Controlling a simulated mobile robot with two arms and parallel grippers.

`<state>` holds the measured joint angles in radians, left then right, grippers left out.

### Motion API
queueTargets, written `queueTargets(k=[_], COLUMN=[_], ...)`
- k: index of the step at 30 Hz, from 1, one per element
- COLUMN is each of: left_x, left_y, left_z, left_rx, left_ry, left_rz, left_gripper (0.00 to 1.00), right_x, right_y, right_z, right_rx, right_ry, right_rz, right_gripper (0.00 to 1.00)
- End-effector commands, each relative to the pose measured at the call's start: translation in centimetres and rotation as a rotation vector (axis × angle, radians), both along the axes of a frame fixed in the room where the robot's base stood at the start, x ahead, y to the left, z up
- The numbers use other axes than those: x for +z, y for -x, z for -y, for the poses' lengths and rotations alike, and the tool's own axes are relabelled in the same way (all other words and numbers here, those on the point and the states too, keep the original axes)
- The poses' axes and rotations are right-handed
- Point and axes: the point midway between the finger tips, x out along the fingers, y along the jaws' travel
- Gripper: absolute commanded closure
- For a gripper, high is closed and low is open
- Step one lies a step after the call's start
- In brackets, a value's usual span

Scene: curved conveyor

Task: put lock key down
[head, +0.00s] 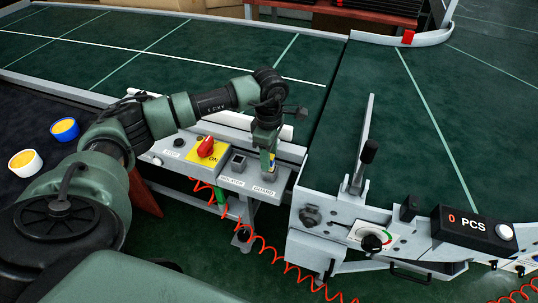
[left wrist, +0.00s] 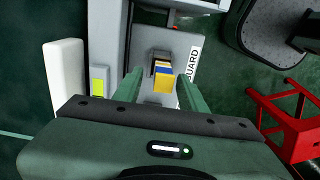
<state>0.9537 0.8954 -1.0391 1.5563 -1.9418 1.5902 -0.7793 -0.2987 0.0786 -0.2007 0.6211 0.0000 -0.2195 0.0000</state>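A small yellow and blue block, which looks like the lock key (left wrist: 164,78), is at a dark socket (left wrist: 160,56) beside the GUARD label (left wrist: 193,65) on the grey control panel. My left gripper (left wrist: 159,82) is over it in the left wrist view, its two green fingers apart on either side of the block, with a gap visible on the left. In the head view my left gripper (head: 269,165) points down at the GUARD end of the panel, and a bit of yellow and blue shows at its tips. Whether the block is fully seated is hidden. My right gripper is out of view.
The panel also has a red rotary switch (head: 206,147) on a yellow plate and a dark ISOLATOR switch (head: 238,163). The green conveyor belt (head: 200,60) lies behind. A counter box (head: 470,225) stands at right. Two cups (head: 65,129) sit at left.

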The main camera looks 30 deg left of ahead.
Motion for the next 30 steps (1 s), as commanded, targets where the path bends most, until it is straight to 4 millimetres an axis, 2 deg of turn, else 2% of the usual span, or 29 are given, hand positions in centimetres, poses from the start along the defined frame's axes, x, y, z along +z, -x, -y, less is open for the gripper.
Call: queueTargets(k=[5,8,15,21,25,30], left_x=[0.6,1.8,7.1,10.7,11.9,12.4], left_y=[0.0,-0.1,-0.1,-0.1,-0.1,0.0], left_z=[0.0,0.0,0.0,0.0,0.0,0.0], left_rx=[0.000,0.000,0.000,0.000,-0.001,-0.001], left_ry=[0.000,0.000,0.001,0.000,0.001,0.001], left_rz=[0.001,0.003,0.005,0.004,0.002,0.000], left_gripper=[0.59,0.59,0.59,0.59,0.59,0.59], right_x=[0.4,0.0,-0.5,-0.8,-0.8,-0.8], right_y=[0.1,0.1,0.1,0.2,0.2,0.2], right_z=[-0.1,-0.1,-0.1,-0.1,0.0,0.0], right_rx=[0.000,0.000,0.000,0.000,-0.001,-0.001], right_ry=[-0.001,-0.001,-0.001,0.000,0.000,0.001], right_rz=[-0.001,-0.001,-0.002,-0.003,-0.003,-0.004], right_gripper=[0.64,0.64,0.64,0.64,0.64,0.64])
